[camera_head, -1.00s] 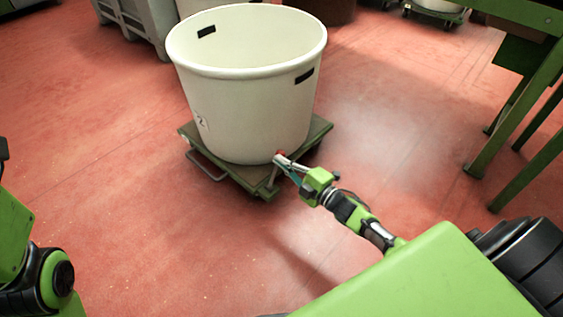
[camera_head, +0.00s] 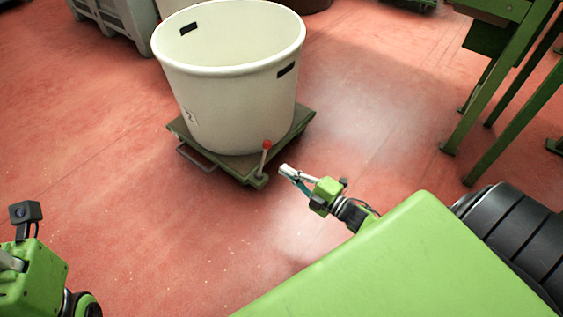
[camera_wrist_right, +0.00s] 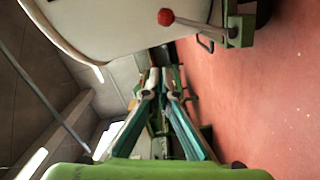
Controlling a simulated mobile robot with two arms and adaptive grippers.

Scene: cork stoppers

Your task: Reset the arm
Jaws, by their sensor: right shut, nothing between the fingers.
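My right gripper (camera_head: 286,170) is shut and empty in the head view, just right of the green cart (camera_head: 240,170). A short lever with a red knob (camera_head: 267,144) stands up from the cart's near right corner, apart from the fingertips. In the right wrist view the shut fingers (camera_wrist_right: 163,72) point away, and the red knob (camera_wrist_right: 166,17) shows at the top. My left arm shows at the lower left of the head view; its fingers are out of sight.
A large white tub (camera_head: 225,100) stands on the cart. A green steel frame (camera_head: 500,100) is at the right. A grey crate (camera_head: 115,15) stands at the back left. The red floor (camera_head: 370,120) between cart and frame is clear.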

